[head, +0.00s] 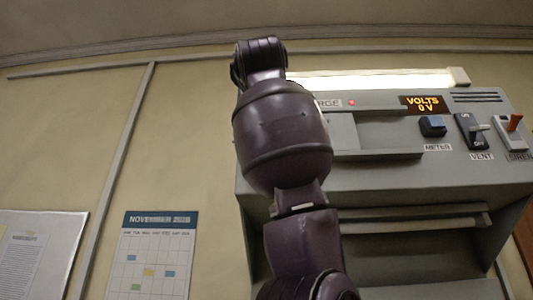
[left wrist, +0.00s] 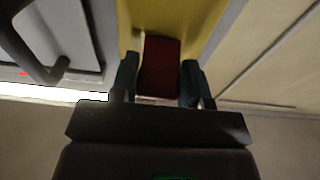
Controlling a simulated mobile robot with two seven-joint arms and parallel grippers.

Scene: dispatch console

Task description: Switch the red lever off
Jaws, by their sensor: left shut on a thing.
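In the left wrist view, a dark red lever (left wrist: 161,66) stands in front of a yellow panel (left wrist: 195,30). My left gripper (left wrist: 160,82) has one finger on each side of the lever and is shut on it. In the head view my own arm rises in front of the console and hides this lever, the yellow panel and the gripper. My right gripper is in neither view.
A calendar (head: 155,255) hangs on the wall.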

